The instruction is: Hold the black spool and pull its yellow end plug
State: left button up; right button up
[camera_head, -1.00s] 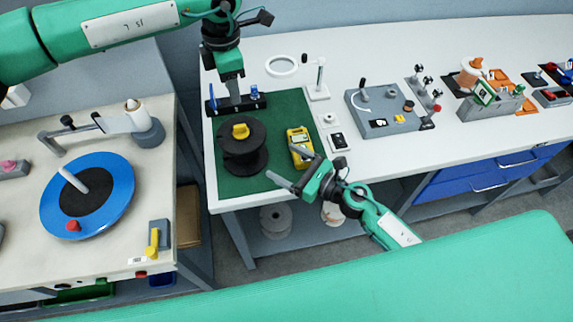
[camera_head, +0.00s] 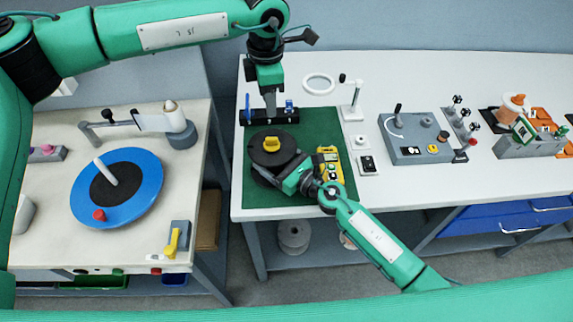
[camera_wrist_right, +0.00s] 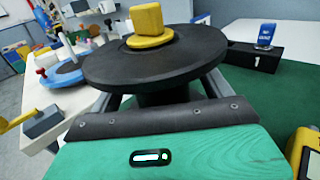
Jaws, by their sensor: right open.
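The black spool (camera_head: 258,157) stands upright on the green mat (camera_head: 322,122), with the yellow end plug (camera_head: 272,144) on its top. In the right wrist view, the spool's upper flange (camera_wrist_right: 150,66) and the yellow plug (camera_wrist_right: 147,22) are close up. My right gripper (camera_head: 278,174) is low at the spool's near side. Its open fingers reach under the upper flange, one on each side of the core; the flange hides their tips. My left gripper (camera_head: 270,102) points down behind the spool, clear of the plug. Its finger gap is not clear.
A black block with blue parts (camera_head: 285,116) stands behind the spool, close to my left gripper. A yellow meter (camera_head: 331,166) lies right of it, near my right arm. A grey control box (camera_head: 412,150) stands further right. A blue disc (camera_head: 140,190) is on the left table.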

aim_at(273, 138)
jog(key=shift+w+a, duration=0.25)
jog(key=shift+a, duration=0.05)
jog(key=shift+c, duration=0.2)
jog(key=c, duration=1.1)
jog(key=shift+c, duration=0.2)
pick_arm(q)
jog(key=shift+s+d+f+m, duration=0.1)
jog(key=shift+d+m, duration=0.2)
jog(key=shift+m, duration=0.4)
notch_tip(273, 138, down, 12)
